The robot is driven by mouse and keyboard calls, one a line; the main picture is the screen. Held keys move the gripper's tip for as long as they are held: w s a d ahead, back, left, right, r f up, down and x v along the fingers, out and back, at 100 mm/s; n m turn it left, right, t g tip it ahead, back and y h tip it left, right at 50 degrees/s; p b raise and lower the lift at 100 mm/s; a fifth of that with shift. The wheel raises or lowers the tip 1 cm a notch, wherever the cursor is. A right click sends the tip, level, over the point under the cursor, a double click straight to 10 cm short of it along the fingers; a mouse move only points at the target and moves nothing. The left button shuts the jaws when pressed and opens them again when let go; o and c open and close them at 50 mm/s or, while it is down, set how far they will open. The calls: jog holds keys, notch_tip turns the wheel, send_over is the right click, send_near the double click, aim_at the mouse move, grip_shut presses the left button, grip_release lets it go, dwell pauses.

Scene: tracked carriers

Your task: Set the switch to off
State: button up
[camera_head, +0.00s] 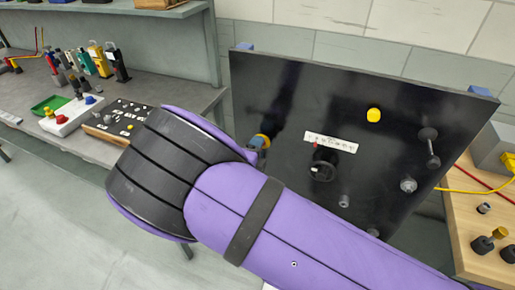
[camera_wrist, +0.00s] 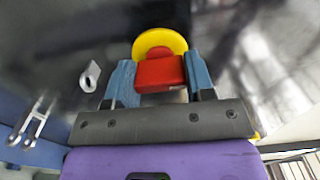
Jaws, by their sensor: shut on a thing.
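The switch is a red handle (camera_wrist: 160,74) on a round yellow base (camera_wrist: 160,41). In the wrist view, my gripper (camera_wrist: 161,80) has its two blue fingers on either side of the red handle and is shut on it. In the head view, the yellow base (camera_head: 264,137) shows at the left part of the black panel (camera_head: 290,85), with my gripper (camera_head: 256,144) against it. The red handle is hidden there behind my fingers and arm. I cannot read any on or off marking by the switch.
The panel also bears a yellow button (camera_head: 373,115), a white label strip (camera_head: 331,142), a black knob (camera_head: 322,171) and a dark lever (camera_head: 430,146). A grey bench (camera_head: 190,95) with tools stands left. A wooden table (camera_head: 470,235) with cables stands right.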

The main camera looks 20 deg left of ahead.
jog(key=o, duration=0.9)
jog(key=shift+s, duration=0.1)
jog(key=s, duration=0.7)
jog(key=s+a, duration=0.1)
jog(key=s, duration=0.2)
jog(key=shift+s, duration=0.35)
